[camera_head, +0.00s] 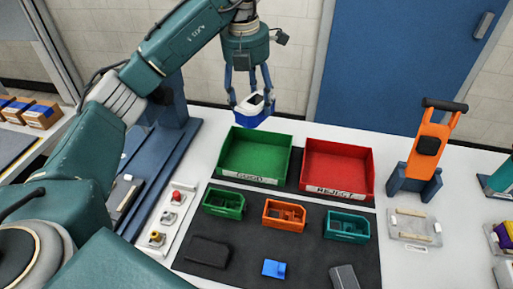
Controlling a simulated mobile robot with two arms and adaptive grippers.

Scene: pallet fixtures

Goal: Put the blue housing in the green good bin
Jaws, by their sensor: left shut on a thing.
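My left gripper (251,97) is shut on the blue housing (253,118), which shows a white and black upper part between the fingers. It holds the housing in the air, in the picture just above the back edge of the green good bin (266,139). The green bin is open-topped, labelled GOOD, and its visible floor is empty. The red reject bin (348,161), labelled REJECT, stands to its right and also looks empty. How high the housing is above the bin I cannot tell exactly.
On the dark mat (311,254) stand small green (224,203), orange (283,215) and teal (347,226) trays, with a small blue block (274,269) in front. An orange-handled fixture (430,148) stands at the right. A button panel (163,223) lies at the left.

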